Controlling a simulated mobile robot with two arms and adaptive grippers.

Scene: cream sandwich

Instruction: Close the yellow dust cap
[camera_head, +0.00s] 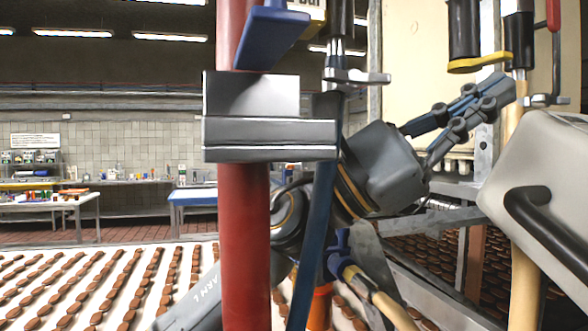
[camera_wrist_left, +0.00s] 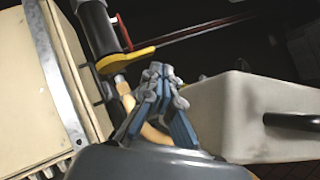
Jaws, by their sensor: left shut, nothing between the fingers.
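The yellow dust cap (camera_head: 476,64) is at the lower end of a black cylinder (camera_head: 464,28) at upper right in the head view. In the left wrist view the cap (camera_wrist_left: 125,59) shows as a yellow piece reaching right from the dark cylinder's end. I cannot tell whether it is seated. My left gripper (camera_head: 497,92) is shut and empty, its fingers pointing up and right, just below and right of the cap. In the left wrist view the fingertips (camera_wrist_left: 160,71) appear beside the cap's right end; contact is unclear. My right gripper is not in view.
A pale box with a black handle (camera_head: 541,150) stands close right of my left gripper. A red pipe (camera_head: 245,245) with a grey block (camera_head: 268,135) stands in front of my left arm. A red lever (camera_head: 553,14) hangs at upper right. Rows of brown biscuits (camera_head: 95,285) lie on a conveyor.

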